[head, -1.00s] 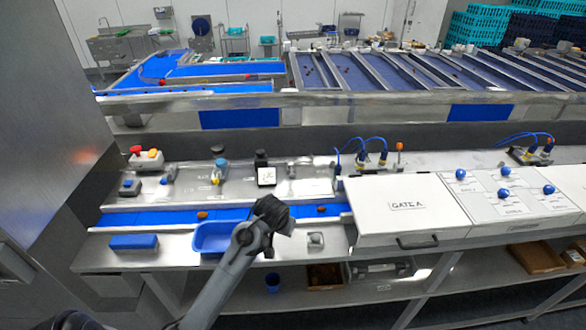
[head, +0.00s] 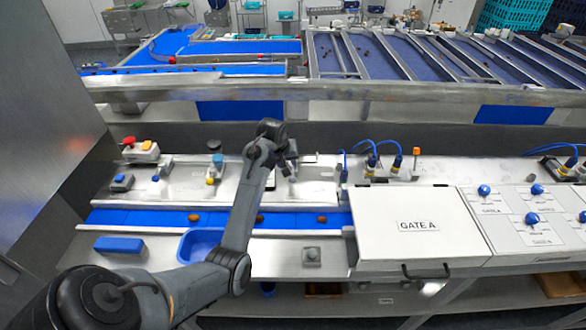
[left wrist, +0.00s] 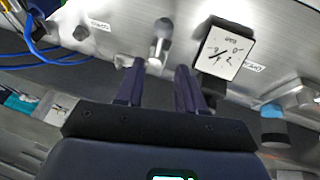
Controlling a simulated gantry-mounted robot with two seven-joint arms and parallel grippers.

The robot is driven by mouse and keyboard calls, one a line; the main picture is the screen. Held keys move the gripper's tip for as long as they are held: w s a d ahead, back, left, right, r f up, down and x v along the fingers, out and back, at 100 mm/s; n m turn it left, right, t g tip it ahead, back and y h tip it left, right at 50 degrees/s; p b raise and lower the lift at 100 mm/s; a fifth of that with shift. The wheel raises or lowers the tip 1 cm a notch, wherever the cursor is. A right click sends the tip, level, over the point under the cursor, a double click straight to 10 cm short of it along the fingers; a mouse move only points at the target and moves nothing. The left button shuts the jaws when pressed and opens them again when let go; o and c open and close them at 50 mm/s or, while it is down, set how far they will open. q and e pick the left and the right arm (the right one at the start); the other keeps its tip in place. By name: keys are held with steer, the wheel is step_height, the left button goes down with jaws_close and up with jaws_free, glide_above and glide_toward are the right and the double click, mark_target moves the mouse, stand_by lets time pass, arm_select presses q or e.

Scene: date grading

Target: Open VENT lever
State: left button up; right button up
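A small metal lever with a rounded grey end (left wrist: 162,32) stands on the steel panel in the left wrist view. It lies just ahead of the gap between my left gripper's fingers. My left gripper (left wrist: 160,67) is open, with two dark fingers apart and nothing clearly held between them. A square dial gauge (left wrist: 224,50) sits beside the lever. Small labels (left wrist: 254,66) are on the panel, too blurred to read surely. In the head view my left gripper (head: 286,164) is over the back panel and hides much of the lever and gauge. My right gripper is not in view.
A blue-topped valve (head: 216,163) and red button box (head: 141,150) stand left of my gripper. Blue-hosed fittings (head: 371,164) and the white GATE A cover (head: 405,250) are right. A blue belt (head: 165,217) with several dates and a blue tray (head: 197,245) lie in front.

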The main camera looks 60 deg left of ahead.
mark_target(293, 172)
arm_select(q)
steer(key=p+x, duration=0.1)
steer(key=x, duration=0.5)
steer(key=shift+w+f, duration=0.1)
steer(key=shift+f, duration=0.05)
steer(key=shift+p+x, duration=0.3)
steer(key=shift+x, duration=0.6)
steer(key=shift+c, duration=0.5)
jaws_close()
